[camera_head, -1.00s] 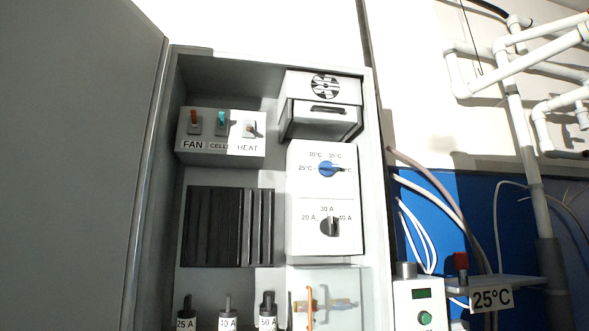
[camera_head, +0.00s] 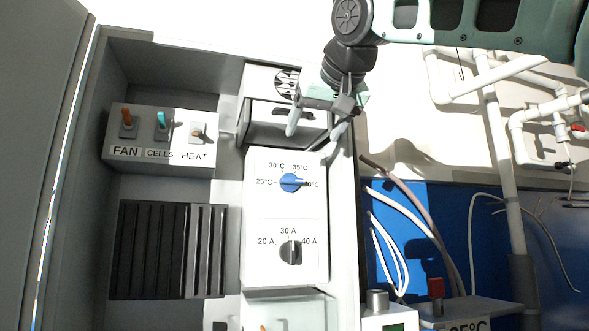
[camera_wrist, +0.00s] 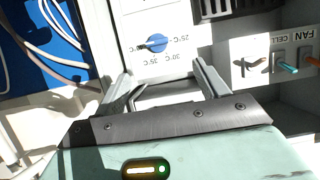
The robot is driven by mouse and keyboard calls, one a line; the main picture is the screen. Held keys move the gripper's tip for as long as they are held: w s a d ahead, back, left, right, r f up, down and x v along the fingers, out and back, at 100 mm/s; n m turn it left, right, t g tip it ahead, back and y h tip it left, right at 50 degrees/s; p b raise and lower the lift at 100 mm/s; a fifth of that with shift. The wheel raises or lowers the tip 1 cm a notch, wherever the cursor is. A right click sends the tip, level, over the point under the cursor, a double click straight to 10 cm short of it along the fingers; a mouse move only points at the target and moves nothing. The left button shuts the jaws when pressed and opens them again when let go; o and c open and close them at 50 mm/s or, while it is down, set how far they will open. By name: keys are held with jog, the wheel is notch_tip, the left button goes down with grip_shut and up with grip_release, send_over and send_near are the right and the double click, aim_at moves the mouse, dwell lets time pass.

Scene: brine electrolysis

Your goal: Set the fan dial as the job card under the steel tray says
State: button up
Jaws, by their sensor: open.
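A blue dial (camera_head: 291,183) with marks from 25°C to 40°C is on a white panel in the cabinet; its pointer is turned right, toward the 40°C mark. It also shows, upside down, in the wrist view (camera_wrist: 156,43). I see no separate label naming it as the fan dial. My gripper (camera_head: 316,128) is open and empty, above the dial, in front of the drawer under the fan symbol. Its two fingers (camera_wrist: 162,84) stand apart in the wrist view, with the dial beyond them.
A black-knobbed dial (camera_head: 291,252) marked 20 A to 40 A sits below, pointing near 30 A. FAN, CELLS and HEAT switches (camera_head: 161,128) are at left. The drawer (camera_head: 270,125) is close behind my fingers. The cabinet door (camera_head: 38,150) stands open at left; cables (camera_head: 395,250) hang at right.

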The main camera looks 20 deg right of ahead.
jog(key=r, duration=0.1)
jog(key=p, duration=0.4)
send_near(291, 182)
jog(key=x, duration=0.5)
jog(key=r+x, duration=0.1)
jog(key=x, duration=0.2)
jog(key=shift+w+d, duration=0.25)
jog(key=shift+d, duration=0.05)
jog(key=c, duration=1)
